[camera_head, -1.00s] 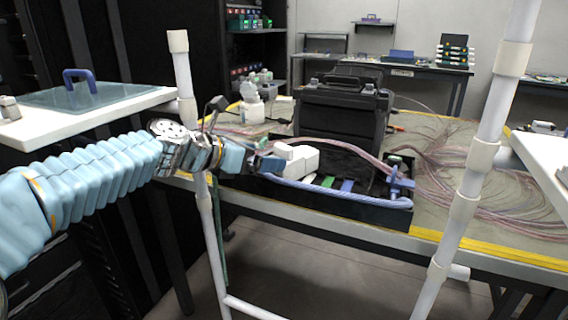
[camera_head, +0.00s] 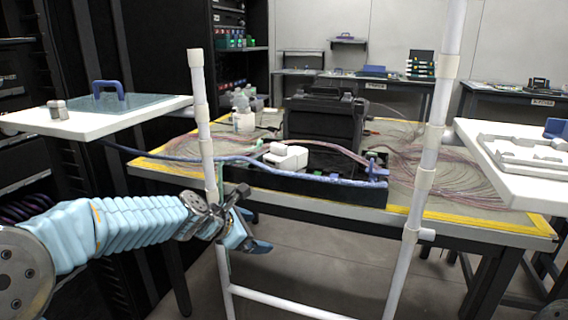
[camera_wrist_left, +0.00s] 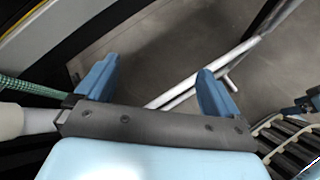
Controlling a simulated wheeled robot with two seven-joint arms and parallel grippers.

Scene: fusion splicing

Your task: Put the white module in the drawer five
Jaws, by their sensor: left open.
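A white module (camera_head: 285,156), a rounded white block, sits at the left part of the black tray (camera_head: 335,189) on the work table. I take it to be the task's white module. My left gripper (camera_head: 256,231) is in front of the table, below its front edge and apart from the module. In the left wrist view its two blue fingers (camera_wrist_left: 157,70) are spread, with only floor and white pipe between them. I cannot make out a drawer five. My right gripper is not in view.
A white pipe frame (camera_head: 207,140) stands between me and the table, close to my left gripper. A black machine (camera_head: 322,120) is behind the tray. White shelves with a blue-handled glass plate (camera_head: 122,101) and a white tray (camera_head: 522,151) flank the table. Loose cables (camera_head: 450,180) lie at right.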

